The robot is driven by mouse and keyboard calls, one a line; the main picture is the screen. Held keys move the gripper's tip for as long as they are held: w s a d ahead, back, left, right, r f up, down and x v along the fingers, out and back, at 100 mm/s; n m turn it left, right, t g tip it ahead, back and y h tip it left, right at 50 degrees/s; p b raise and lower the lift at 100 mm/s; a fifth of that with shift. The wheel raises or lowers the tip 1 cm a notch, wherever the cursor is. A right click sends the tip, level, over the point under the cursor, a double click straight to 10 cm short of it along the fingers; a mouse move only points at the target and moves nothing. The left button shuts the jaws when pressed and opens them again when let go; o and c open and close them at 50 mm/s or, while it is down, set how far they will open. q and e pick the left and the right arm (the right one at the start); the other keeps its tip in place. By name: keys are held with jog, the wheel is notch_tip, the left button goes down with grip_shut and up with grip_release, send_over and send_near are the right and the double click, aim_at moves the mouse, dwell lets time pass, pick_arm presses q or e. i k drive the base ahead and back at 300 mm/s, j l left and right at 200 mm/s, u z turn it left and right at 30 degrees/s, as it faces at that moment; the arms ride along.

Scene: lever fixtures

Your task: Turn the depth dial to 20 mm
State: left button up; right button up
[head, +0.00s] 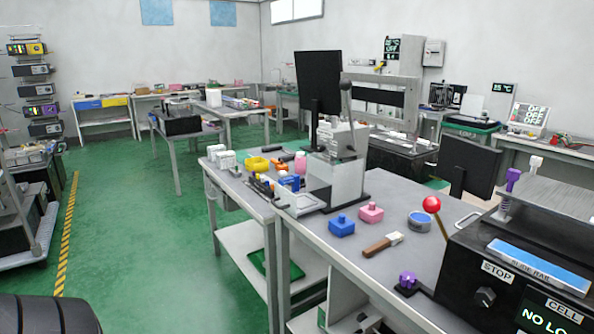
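No dial with a readable "depth" label or mm scale shows in the head view. A black knob (485,297) sits on the front face of the black machine (455,262) at the right, under a "STOP" label (497,271). Its setting is too small to read. I cannot tell if this knob is the depth dial. A lever with a red ball (432,204) stands at that machine's left side. A grey-white lever press (337,165) with an upright black handle stands farther back on the bench. Neither of my grippers is in view.
The bench (384,262) holds a blue block (341,226), a pink block (370,212), a brush (383,244), a round tin (419,221) and a purple knob (407,281). A display (548,318) is cut off at lower right. Green floor (140,240) is open at left.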

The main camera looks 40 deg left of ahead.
aim_at(319, 147)
jog(key=u, duration=1.2)
